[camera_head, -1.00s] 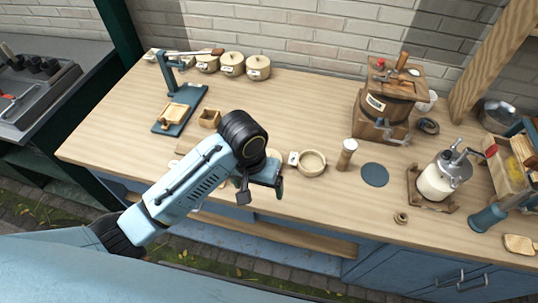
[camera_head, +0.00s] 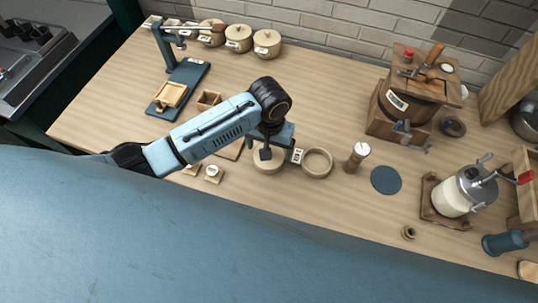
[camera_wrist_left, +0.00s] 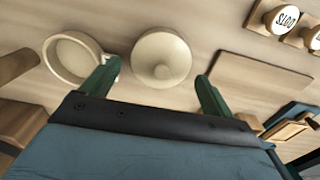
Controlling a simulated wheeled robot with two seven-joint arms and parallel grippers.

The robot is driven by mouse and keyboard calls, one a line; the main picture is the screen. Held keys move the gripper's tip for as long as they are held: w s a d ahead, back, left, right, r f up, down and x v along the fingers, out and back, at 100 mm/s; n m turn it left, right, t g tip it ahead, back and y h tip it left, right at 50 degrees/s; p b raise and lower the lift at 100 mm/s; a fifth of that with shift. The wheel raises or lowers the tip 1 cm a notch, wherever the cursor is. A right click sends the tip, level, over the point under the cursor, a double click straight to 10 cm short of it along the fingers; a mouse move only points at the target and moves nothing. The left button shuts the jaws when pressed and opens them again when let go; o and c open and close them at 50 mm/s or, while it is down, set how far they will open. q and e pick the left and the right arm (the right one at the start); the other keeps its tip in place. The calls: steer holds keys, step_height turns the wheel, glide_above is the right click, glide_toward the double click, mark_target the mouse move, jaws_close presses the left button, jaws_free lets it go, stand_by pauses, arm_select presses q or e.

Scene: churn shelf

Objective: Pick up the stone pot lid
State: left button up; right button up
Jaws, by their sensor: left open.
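In the head view the lid (camera_head: 268,163) lies on the worktop, partly hidden by my left gripper (camera_head: 274,145). My left gripper (camera_wrist_left: 157,70) is open, with a green finger on either side of the lid in the wrist view; I see no contact. An open, round stone pot (camera_head: 317,163) with a white label stands just right of the lid; the pot (camera_wrist_left: 72,57) is beside the left finger in the wrist view. My right gripper is not in view.
Small stamps (camera_head: 213,173) sit left of the lid. Lidded pots (camera_head: 238,38) line the back. The worktop's middle is clear.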

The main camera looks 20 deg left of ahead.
arm_select(q)
steer(key=shift+f, duration=0.7)
step_height(320, 180, down, 4)
steer(key=shift+w+a+r, duration=0.15)
steer(key=shift+r, duration=0.05)
steer(key=shift+f, duration=0.25)
steer(key=shift+c, duration=0.2)
steer(key=c, duration=0.6)
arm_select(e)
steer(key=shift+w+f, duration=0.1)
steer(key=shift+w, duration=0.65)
